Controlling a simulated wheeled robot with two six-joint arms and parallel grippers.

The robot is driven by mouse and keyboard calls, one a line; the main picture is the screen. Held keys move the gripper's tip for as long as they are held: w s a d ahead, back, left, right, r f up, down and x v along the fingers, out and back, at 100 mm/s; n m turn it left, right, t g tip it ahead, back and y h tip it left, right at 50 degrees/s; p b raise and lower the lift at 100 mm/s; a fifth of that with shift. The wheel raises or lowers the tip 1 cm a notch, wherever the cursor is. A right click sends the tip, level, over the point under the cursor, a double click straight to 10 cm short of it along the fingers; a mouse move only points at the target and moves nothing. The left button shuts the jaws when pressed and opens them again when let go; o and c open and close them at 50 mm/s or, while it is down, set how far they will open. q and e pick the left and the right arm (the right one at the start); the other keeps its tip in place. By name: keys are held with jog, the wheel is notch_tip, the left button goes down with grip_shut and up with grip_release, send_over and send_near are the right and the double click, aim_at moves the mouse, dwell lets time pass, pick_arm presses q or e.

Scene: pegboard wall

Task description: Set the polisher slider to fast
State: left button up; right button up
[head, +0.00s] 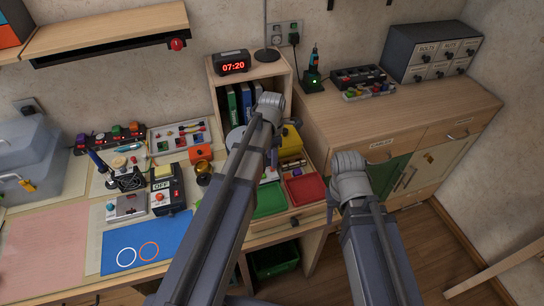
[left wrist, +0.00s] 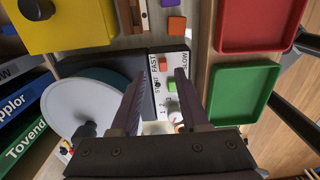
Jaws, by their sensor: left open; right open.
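A small green piece (left wrist: 172,86) sits on the panel. I cannot clearly make out the slider knob or its setting. My left gripper (left wrist: 181,100) is open, with its fingers apart on either side of the panel and nothing seen held. In the head view my left arm partly covers the disc (head: 235,138). My right gripper (head: 332,203) is open, mostly hidden beneath its wrist, right of the red tray.
A green tray (head: 268,200) and red tray (head: 305,189) lie beside the polisher. A yellow box (left wrist: 66,24) and books (left wrist: 22,112) stand near the left gripper. A shelf with a clock (head: 232,62) rises behind. A wooden cabinet (head: 420,115) stands right.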

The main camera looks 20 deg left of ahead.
pick_arm(q)
notch_tip(320, 180, up, 4)
jog(key=p, duration=0.3)
jog(key=shift+r, duration=0.15)
pick_arm(e)
notch_tip(320, 180, up, 4)
jog(key=shift+r, duration=0.1)
pick_arm(q)
jog(key=s+d+m, duration=0.6)
jog(key=s+m, duration=0.2)
jog(key=m, duration=0.6)
jog(key=s+d+m+y, duration=0.1)
jog(key=s+d+m, duration=0.5)
jog(key=m, duration=0.8)
jog(key=s, duration=0.2)
jog(key=shift+s+m, duration=0.3)
